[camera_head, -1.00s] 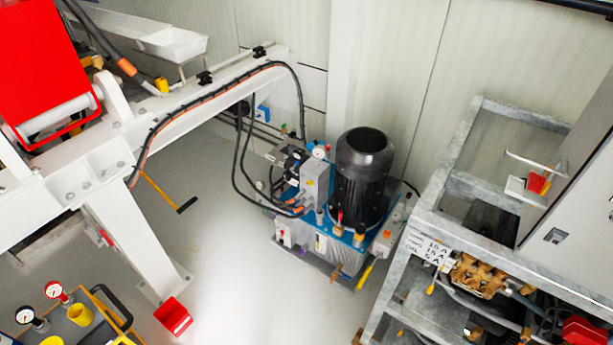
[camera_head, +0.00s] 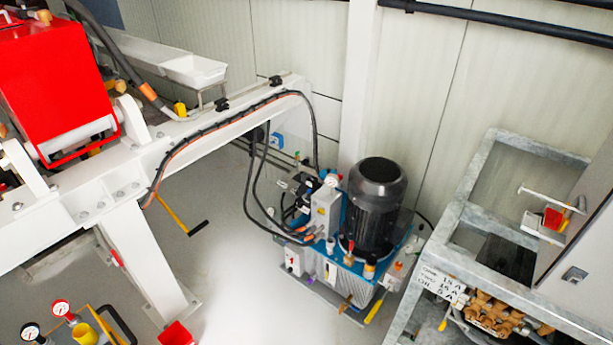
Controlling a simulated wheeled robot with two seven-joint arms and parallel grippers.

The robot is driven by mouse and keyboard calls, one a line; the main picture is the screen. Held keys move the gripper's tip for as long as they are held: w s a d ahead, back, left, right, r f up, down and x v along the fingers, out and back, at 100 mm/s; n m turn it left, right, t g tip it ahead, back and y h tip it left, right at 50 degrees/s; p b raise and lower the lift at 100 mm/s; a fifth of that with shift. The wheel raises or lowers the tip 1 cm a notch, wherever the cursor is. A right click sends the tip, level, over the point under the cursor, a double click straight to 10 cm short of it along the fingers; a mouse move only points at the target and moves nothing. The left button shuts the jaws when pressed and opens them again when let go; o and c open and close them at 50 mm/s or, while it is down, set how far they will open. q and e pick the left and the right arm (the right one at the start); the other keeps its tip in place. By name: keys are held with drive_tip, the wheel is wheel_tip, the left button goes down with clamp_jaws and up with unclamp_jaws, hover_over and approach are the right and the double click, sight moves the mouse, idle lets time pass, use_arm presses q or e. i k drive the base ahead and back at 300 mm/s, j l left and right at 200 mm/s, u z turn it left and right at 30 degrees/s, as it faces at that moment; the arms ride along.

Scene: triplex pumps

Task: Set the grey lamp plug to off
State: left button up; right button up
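I cannot make out a grey lamp plug in this view. A grey cabinet (camera_head: 590,245) with a small latch (camera_head: 574,275) stands at the right edge, and a red and yellow part (camera_head: 554,219) sits on a small shelf beside it. Neither of my grippers shows in the head view.
A black motor (camera_head: 377,205) on a blue-topped power unit is in the middle. A white beam structure (camera_head: 140,265) with a red box (camera_head: 55,80) fills the left. Pale floor (camera_head: 240,270) lies between.

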sight(305, 175)
drive_tip(key=i+j, duration=0.25)
drive_tip(key=i, duration=0.25)
drive_tip(key=i+j, duration=0.25)
drive_tip(key=i, duration=0.3)
drive_tip(key=i+j, duration=0.25)
drive_tip(key=i, duration=0.25)
drive_tip(key=i+j, duration=0.25)
drive_tip(key=i, duration=0.25)
